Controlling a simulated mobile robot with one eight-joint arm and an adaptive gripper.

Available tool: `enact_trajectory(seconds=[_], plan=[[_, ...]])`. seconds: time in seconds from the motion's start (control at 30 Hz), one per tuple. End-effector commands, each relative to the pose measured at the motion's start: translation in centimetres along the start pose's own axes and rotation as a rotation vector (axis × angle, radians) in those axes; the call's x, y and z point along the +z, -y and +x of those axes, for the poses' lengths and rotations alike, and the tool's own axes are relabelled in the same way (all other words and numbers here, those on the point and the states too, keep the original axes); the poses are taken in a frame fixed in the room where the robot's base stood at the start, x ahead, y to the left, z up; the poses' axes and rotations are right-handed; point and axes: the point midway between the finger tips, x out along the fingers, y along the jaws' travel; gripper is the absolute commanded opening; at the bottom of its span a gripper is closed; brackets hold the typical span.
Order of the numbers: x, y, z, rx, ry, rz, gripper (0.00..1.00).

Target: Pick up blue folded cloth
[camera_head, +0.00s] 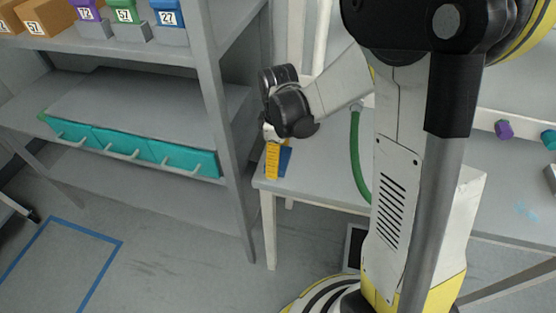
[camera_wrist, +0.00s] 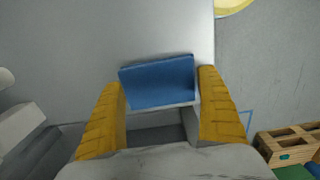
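The blue folded cloth (camera_wrist: 157,82) is a flat blue rectangle on the grey table top, close to an edge. In the head view the cloth (camera_head: 286,160) lies at the near left corner of the table, partly hidden by a yellow finger. My gripper (camera_wrist: 162,77) is open, with its two yellow fingers spread on either side of the cloth. In the head view my gripper (camera_head: 272,162) points down at the cloth. I cannot tell whether the fingertips touch the cloth or the table.
A grey shelf rack (camera_head: 215,100) stands left of the table (camera_head: 325,185), with teal bins (camera_head: 130,145) and numbered boxes. A green hose (camera_head: 357,160) runs by the table. A wooden crate (camera_wrist: 290,145) shows at lower right in the wrist view. Floor at left is clear.

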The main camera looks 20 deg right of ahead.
Motion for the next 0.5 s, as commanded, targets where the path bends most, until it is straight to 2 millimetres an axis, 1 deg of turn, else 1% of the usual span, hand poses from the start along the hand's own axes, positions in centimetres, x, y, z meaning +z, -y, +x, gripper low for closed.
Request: enact_trajectory(seconds=[0.37, 0.5], plan=[[0.00, 0.01, -0.02, 0.000, 0.000, 0.000, 0.61], [0.01, 0.01, -0.47, 0.000, 0.000, 0.000, 0.61]])
